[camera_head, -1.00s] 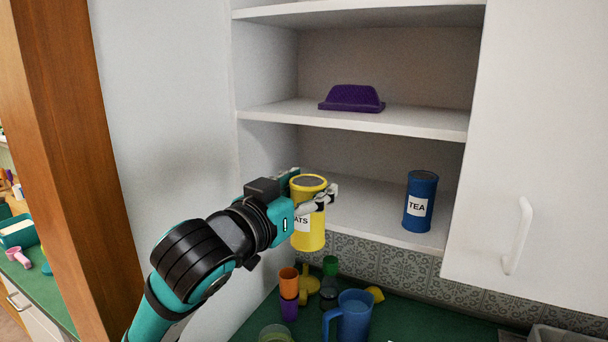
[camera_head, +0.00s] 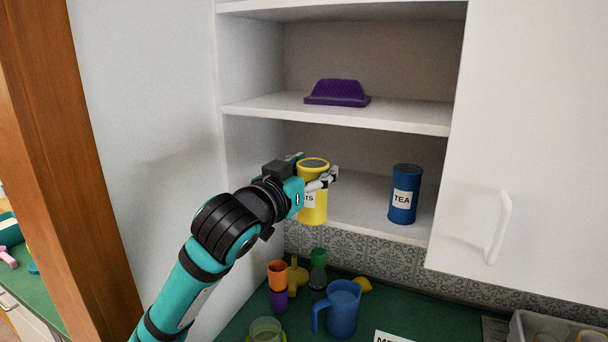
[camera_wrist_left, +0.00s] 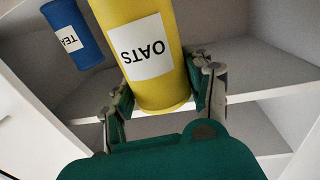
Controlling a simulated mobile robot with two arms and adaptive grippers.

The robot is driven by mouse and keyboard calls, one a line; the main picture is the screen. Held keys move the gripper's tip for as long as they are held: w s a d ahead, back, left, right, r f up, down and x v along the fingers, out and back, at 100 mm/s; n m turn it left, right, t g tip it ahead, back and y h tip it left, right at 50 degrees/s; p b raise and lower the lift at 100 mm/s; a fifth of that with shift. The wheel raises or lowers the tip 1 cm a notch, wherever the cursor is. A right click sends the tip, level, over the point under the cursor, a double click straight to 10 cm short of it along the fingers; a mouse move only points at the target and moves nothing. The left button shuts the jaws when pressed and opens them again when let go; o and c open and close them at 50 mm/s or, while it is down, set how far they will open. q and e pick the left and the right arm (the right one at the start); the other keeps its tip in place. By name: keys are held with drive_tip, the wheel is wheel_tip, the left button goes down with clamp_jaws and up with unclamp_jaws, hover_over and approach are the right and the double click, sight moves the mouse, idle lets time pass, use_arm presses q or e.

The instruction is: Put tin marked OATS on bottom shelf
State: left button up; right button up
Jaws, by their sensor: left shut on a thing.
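The yellow tin marked OATS (camera_head: 314,211) is upright in my left gripper (camera_head: 312,180), which is shut on it. The tin is at the front of the bottom shelf (camera_head: 358,208), left of the middle; I cannot tell whether its base touches the shelf. The left wrist view shows the OATS tin (camera_wrist_left: 145,50) between the two fingers of the left gripper (camera_wrist_left: 165,90), its label upside down in that picture. My right gripper is not in view.
A blue tin marked TEA (camera_head: 404,194) stands at the right of the bottom shelf. A purple object (camera_head: 338,93) lies on the shelf above. A white cabinet door (camera_head: 540,140) is at the right. Below, the green counter (camera_head: 440,322) holds a blue jug (camera_head: 343,308) and several cups.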

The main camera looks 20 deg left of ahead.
use_arm(q)
drive_tip(key=w+f+p, duration=0.1)
drive_tip(key=w+p, duration=0.1)
drive_tip(key=w, duration=1.2)
drive_tip(key=shift+w+d+f+p, duration=0.15)
drive_tip(key=shift+w+d+p, duration=0.15)
drive_tip(key=shift+p, duration=0.05)
drive_tip(key=shift+f, duration=0.55)
drive_tip(key=o, duration=1.5)
drive_tip(key=shift+s, duration=0.1)
drive_tip(key=o, duration=0.3)
drive_tip(key=shift+f, duration=0.15)
drive_tip(key=shift+s, duration=0.15)
drive_tip(key=shift+s+a+p, duration=0.2)
drive_tip(key=shift+s+a, duration=0.05)
drive_tip(key=shift+s, duration=1.1)
drive_tip(key=shift+s+a+p, duration=0.2)
drive_tip(key=shift+s, duration=1.1)
drive_tip(key=shift+s+a+p, duration=0.2)
drive_tip(key=shift+s, duration=1.15)
drive_tip(key=shift+s+a+p, duration=0.15)
drive_tip(key=shift+s+p, duration=0.05)
drive_tip(key=shift+s, duration=1.2)
drive_tip(key=shift+s+a+p, duration=0.2)
drive_tip(key=shift+s, duration=1.15)
